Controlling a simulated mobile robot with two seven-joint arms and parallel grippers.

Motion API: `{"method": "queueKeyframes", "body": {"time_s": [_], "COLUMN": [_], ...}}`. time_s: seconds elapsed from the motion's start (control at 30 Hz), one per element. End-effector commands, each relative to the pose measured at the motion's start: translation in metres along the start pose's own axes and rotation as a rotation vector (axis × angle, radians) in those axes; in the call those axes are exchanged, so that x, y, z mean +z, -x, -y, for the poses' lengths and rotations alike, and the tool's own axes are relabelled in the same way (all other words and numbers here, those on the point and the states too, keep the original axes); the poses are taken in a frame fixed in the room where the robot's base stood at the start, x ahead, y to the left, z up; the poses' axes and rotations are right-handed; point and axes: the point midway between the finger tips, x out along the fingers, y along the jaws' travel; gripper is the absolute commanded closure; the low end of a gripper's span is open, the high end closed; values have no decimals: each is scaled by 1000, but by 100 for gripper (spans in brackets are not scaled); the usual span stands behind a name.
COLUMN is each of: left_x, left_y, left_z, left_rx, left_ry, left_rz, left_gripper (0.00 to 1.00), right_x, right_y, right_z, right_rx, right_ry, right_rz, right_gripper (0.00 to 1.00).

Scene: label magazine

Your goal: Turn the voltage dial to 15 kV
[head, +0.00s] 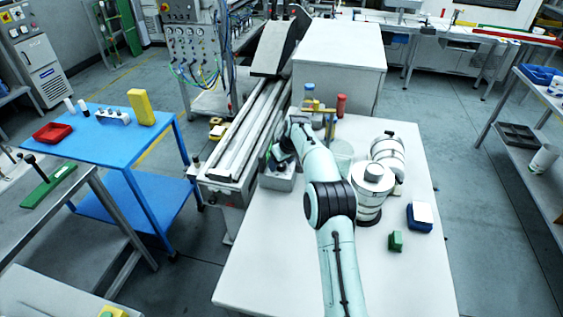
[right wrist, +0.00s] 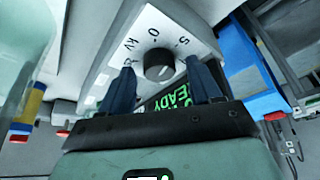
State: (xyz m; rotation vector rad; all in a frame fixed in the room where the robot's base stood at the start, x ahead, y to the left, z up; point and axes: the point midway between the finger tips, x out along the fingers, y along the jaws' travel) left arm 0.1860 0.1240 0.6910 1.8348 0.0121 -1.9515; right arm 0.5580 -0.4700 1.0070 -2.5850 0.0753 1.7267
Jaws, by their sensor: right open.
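The voltage dial (right wrist: 158,64) is a round dark knob on a pale grey panel (right wrist: 100,68) in the right wrist view. Printed marks "kV", "0" and "5" show around it. I cannot tell for sure which mark it points to. My right gripper (right wrist: 164,76) is open, its two dark fingers apart on either side of the dial's near side; I cannot tell whether they touch it. A green lit display reading "READY" (right wrist: 170,96) shows between the fingers. In the head view the right gripper (head: 281,155) is over a grey box (head: 277,181), and the dial is hidden.
The white table (head: 270,255) has a striped white canister (head: 369,190), a blue box (head: 420,217) and a green block (head: 396,241) to the right of my arm. A conveyor (head: 245,135) runs along its left. A blue table (head: 115,135) stands further left.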

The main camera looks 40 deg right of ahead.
Motion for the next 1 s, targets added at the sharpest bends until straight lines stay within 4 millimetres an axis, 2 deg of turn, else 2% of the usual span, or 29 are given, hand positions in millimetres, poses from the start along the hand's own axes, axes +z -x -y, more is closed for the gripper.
{"method": "queueKeyframes", "body": {"time_s": [0.07,0.23,0.27,0.67,1.0], "left_x": [0,0,0,0,0], "left_y": [0,0,0,0,0], "left_z": [0,0,0,0,0], "left_rx": [0,0,0,0,0], "left_ry": [0,0,0,0,0], "left_rz": [0,0,0,0,0], "left_gripper": [57,57,57,57,57], "right_x": [0,0,0,0,-1], "right_y": [0,0,0,1,1], "right_z": [0,0,0,1,2], "right_rx": [0,0,0,25,122], "right_ry": [0,0,0,-56,-290], "right_rz": [0,0,0,0,-1], "right_gripper": [37,89,92,92,92]}}
